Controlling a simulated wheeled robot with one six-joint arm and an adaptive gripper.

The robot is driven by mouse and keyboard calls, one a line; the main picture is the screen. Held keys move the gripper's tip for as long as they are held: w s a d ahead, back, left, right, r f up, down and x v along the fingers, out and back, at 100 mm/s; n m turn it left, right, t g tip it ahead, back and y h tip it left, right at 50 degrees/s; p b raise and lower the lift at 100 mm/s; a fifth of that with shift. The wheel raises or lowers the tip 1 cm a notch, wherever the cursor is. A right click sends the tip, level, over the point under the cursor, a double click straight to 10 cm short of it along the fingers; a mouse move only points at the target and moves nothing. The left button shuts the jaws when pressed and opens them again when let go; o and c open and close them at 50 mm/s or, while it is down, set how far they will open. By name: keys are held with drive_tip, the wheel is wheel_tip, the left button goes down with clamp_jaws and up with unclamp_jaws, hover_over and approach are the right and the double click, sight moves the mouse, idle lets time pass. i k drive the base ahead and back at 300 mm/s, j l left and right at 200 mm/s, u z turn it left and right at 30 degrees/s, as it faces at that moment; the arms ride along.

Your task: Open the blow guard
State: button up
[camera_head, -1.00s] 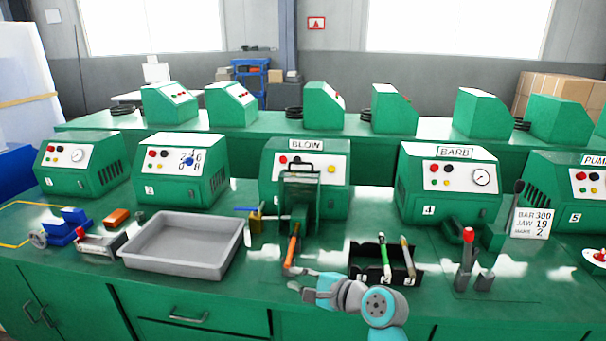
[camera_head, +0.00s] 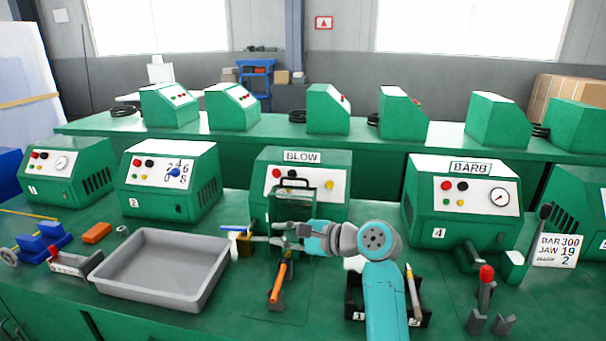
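The machine labelled BLOW (camera_head: 302,157) stands in the middle of the bench. Its guard (camera_head: 292,208) is a dark green frame with a see-through panel, upright in front of the machine, with a dark handle (camera_head: 291,184) at its top. My gripper (camera_head: 272,234) points left in front of the guard's lower part, its fingers apart and seemingly empty. It hides part of the guard; I cannot tell whether it touches it. A lever with an orange grip (camera_head: 279,281) stands just below my gripper, and a brass fitting with a blue and white piece (camera_head: 243,242) lies to its left.
A grey tray (camera_head: 164,291) lies on the left of the bench. A black holder (camera_head: 354,301) with tools is partly behind my arm. The BARB machine (camera_head: 462,200) and a red-knobbed lever (camera_head: 485,284) are on the right. An orange block (camera_head: 97,233) lies farther left.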

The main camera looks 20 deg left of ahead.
sight(271, 198)
drive_tip(key=i, duration=1)
